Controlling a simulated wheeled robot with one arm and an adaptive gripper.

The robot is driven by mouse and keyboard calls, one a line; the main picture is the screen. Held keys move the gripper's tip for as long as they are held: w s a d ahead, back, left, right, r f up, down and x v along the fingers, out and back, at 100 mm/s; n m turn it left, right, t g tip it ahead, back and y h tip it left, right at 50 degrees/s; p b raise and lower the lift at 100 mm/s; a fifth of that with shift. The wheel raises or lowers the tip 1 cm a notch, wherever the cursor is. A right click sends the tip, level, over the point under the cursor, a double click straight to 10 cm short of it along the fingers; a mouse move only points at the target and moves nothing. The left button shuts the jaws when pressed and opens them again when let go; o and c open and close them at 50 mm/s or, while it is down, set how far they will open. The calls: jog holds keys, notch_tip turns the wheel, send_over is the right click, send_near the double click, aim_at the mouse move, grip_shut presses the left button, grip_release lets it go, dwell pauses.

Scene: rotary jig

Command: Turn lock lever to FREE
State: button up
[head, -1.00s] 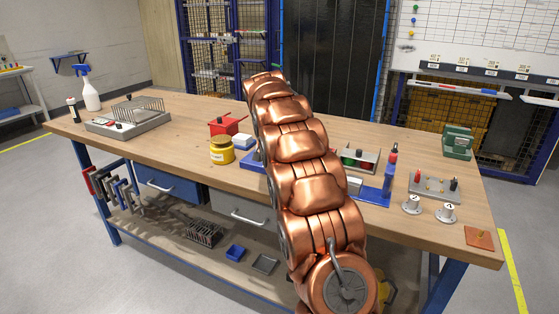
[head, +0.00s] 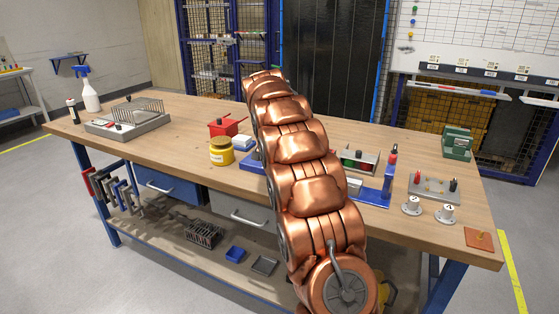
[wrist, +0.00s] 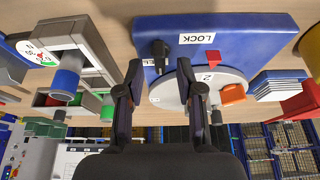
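The blue jig plate (wrist: 225,30) fills the upper middle of the wrist view, with a LOCK label (wrist: 197,38) on it. A black lever with a knob (wrist: 160,52) stands on the plate, left of that label. My gripper (wrist: 160,70) is open. Its fingertips are apart, with the lever knob showing beyond the gap; no contact is visible.
A yellow jar (head: 221,152), a red box (head: 227,125) and a blue-white stack (head: 243,142) stand left of my arm. The table's left middle is clear.

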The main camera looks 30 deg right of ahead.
jog(key=v, duration=1.1)
jog(key=shift+r, duration=0.1)
dwell(0.5)
jog(key=s+a+f+n+g+y, duration=0.15)
jog(key=s+a+f+n, duration=0.4)
jog(key=s, duration=1.05)
jog(key=s+a+f+n+g+y, duration=0.1)
jog(key=s+a+f+n+g, duration=0.15)
jog(key=s+a+f, duration=0.7)
jog(key=s+a+f+n+g+y, duration=0.1)
jog(key=s+a+f+n, duration=0.25)
jog(key=s+a, duration=1.25)
jog(key=s+d+r+p, duration=0.2)
jog(key=d+r+p, duration=0.1)
jog(key=r+p, duration=0.4)
jog(key=s+d+r+t+p, duration=0.1)
jog(key=s+d+r+p, duration=0.1)
jog(key=r+p, duration=0.5)
jog(key=shift+s+d+r, duration=0.2)
jog(key=shift+d+r, duration=0.3)
jog(key=shift+r, duration=0.35)
jog(key=shift+n, duration=0.25)
